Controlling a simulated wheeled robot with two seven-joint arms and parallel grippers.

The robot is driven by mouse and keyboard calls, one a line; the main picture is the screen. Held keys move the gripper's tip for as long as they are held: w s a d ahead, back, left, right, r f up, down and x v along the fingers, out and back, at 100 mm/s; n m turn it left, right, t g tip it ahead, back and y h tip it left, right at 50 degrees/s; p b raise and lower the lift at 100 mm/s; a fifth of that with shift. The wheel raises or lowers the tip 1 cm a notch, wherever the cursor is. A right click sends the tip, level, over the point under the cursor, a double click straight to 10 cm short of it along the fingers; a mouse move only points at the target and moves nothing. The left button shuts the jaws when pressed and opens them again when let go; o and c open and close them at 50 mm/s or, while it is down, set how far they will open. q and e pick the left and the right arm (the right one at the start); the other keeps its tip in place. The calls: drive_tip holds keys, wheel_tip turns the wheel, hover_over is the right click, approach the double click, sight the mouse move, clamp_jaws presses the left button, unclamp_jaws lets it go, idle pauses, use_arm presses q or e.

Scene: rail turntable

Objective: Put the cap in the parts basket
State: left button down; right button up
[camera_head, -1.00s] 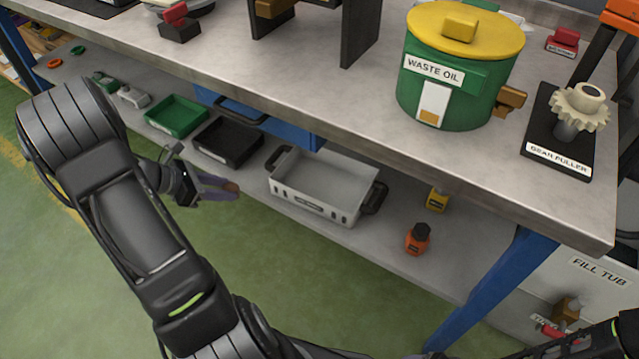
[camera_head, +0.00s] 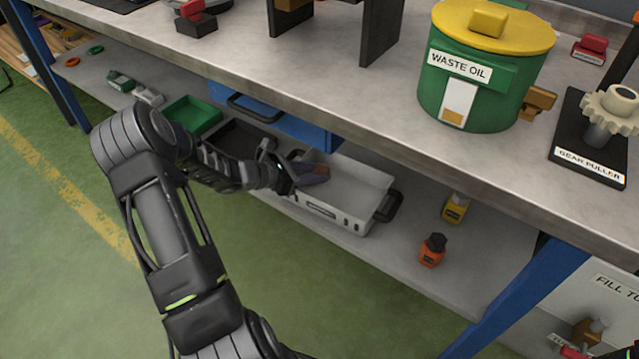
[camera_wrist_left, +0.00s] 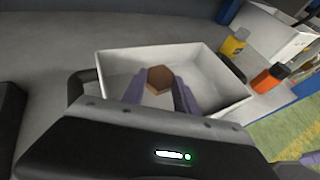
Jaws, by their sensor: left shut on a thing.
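The cap is a small brown hexagonal piece (camera_wrist_left: 160,79) between the fingertips of my left gripper (camera_wrist_left: 160,92) in the left wrist view. In the head view my left gripper (camera_head: 311,172) is shut on it over the left part of a white basket (camera_head: 350,215) with dark handles on the lower shelf. The basket (camera_wrist_left: 215,112) also lies below and around the fingers in the left wrist view. The cap is small and partly hidden by the fingers in the head view.
A green tray (camera_head: 192,117) and a black tray sit left of the basket. A yellow bottle (camera_head: 455,208) and an orange bottle (camera_head: 432,251) stand to its right. The bench top (camera_head: 340,110) overhangs the shelf, with a waste oil can (camera_head: 480,75) on it.

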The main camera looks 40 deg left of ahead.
use_arm(q)
drive_tip(key=shift+w+d+f, duration=0.15)
drive_tip(key=shift+w+f, duration=0.05)
drive_tip(key=shift+f, duration=0.3)
drive_tip(key=shift+f, duration=0.2)
drive_tip(key=shift+w+d+g, duration=0.15)
drive_tip(key=shift+w+g, duration=0.2)
drive_tip(key=shift+g, duration=0.05)
drive_tip(key=shift+w+d+r+g+y+p, duration=0.1)
drive_tip(key=shift+w+r+g+y+p, duration=0.05)
drive_tip(key=shift+g+y+p, duration=0.35)
drive_tip(key=shift+w+d+g+y+p, duration=0.15)
drive_tip(key=shift+g+y+p, duration=0.15)
drive_tip(key=shift+g+p, duration=0.45)
drive_tip(key=shift+f+g+b, duration=0.25)
drive_tip(key=shift+f+b, duration=0.15)
drive_tip(key=shift+f, duration=1.3)
